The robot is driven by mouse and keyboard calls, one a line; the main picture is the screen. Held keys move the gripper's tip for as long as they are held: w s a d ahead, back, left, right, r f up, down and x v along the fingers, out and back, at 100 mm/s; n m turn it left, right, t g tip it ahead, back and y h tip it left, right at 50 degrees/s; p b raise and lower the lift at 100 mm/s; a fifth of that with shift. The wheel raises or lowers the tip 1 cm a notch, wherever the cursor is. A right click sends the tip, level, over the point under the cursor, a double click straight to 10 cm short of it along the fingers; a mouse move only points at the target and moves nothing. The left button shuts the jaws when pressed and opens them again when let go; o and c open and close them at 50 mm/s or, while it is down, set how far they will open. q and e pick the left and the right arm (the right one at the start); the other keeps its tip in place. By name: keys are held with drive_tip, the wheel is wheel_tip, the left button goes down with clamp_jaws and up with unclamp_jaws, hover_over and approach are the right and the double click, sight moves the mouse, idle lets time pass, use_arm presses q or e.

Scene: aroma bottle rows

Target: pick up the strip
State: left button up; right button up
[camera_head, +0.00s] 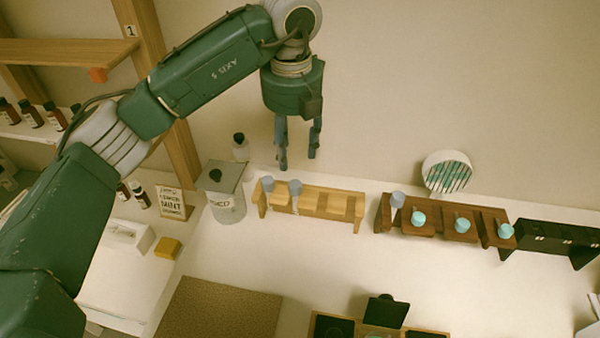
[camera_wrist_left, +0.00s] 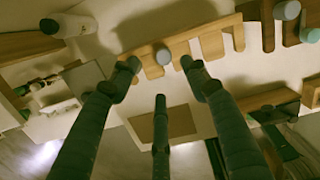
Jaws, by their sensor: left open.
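No single strip stands out clearly. A round white holder (camera_head: 432,166) with teal-striped slats stands behind the brown rack, and I cannot tell whether its slats are strips. A white box (camera_head: 139,239) with a dark slot in its top stands at the left; I cannot tell what is in it. My left gripper (camera_head: 298,160) is open and empty, pointing down above and behind the pale wooden rack (camera_head: 330,194). In the left wrist view its fingers (camera_wrist_left: 160,70) are spread, with a grey-blue cap of the rack seen between the tips. My right gripper is not in view.
The pale rack holds two grey-blue-capped pieces (camera_head: 295,187) at its left. A brown rack (camera_head: 440,233) with teal caps and a black rack (camera_head: 560,235) stand to the right. A lidded canister (camera_head: 226,207), a MINT sign (camera_head: 173,203) and a brown mat (camera_head: 220,312) are nearby.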

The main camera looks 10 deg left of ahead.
use_arm(q)
drive_tip(key=p, duration=0.2)
hover_over(295, 184)
drive_tip(key=f, duration=0.4)
drive_tip(key=shift+s+a+f, duration=0.1)
drive_tip(key=shift+s+a, duration=0.05)
drive_tip(key=shift+s, duration=0.25)
drive_tip(key=shift+w+f, duration=0.1)
drive_tip(key=shift+f, duration=0.2)
drive_tip(key=shift+w+f, duration=0.1)
drive_tip(key=shift+f, duration=0.25)
drive_tip(key=f+p, duration=0.2)
drive_tip(key=f, duration=0.1)
drive_tip(key=shift+w+d+f+p, duration=0.15)
drive_tip(key=shift+d+f+p, duration=0.05)
drive_tip(key=shift+p, duration=0.2)
drive_tip(key=shift+f, duration=0.65)
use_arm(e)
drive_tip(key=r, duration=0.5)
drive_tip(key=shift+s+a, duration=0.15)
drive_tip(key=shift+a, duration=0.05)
use_arm(q)
drive_tip(key=c, duration=1)
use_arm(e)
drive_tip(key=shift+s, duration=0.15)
